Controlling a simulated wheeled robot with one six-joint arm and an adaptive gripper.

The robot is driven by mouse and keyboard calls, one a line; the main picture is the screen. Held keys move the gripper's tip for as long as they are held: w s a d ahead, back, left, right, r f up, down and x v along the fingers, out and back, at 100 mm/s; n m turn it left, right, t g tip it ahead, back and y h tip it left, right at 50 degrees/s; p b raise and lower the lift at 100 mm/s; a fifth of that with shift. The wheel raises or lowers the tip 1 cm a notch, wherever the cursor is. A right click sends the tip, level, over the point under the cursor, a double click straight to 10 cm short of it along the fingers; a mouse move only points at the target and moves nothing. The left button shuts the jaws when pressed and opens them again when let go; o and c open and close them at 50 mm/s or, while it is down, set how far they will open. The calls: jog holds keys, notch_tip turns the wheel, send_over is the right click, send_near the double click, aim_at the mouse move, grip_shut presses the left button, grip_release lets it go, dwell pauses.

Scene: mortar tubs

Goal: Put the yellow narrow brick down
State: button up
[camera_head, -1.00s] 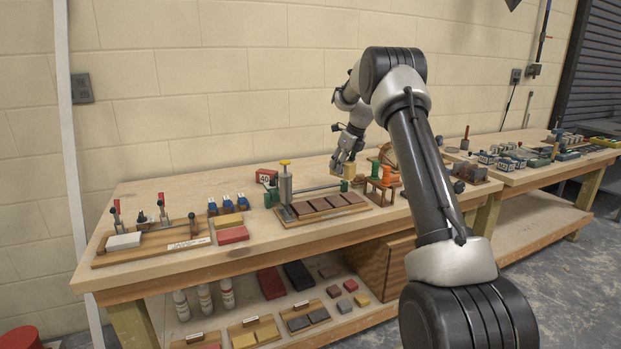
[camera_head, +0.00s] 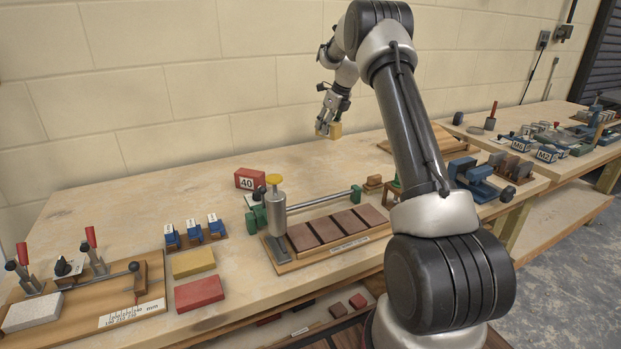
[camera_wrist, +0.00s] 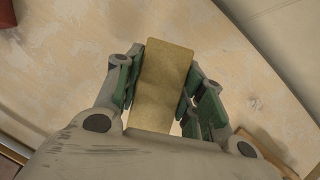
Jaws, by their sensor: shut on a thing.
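My gripper (camera_head: 329,128) is shut on the yellow narrow brick (camera_head: 335,131) above the back of the bench (camera_head: 110,210), near the wall. In the wrist view the yellow narrow brick (camera_wrist: 160,85) sits between the green finger pads of my gripper (camera_wrist: 162,95), with bench wood behind it. The gap between brick and bench cannot be measured exactly, but the brick appears held in the air. A second yellow brick (camera_head: 193,263) lies flat at the front of the bench, behind a red brick (camera_head: 199,293).
A board with several brown tiles (camera_head: 345,228) and a silver cylinder (camera_head: 276,212) stands mid-bench. A red block marked 40 (camera_head: 250,179) stands behind it. A clamp jig (camera_head: 100,300) fills the front left. The back left of the bench is clear.

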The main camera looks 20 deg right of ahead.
notch_tip(320, 180, down, 10)
jog(key=shift+s+r, duration=0.1)
dwell(0.4)
jog(key=o, duration=1.3)
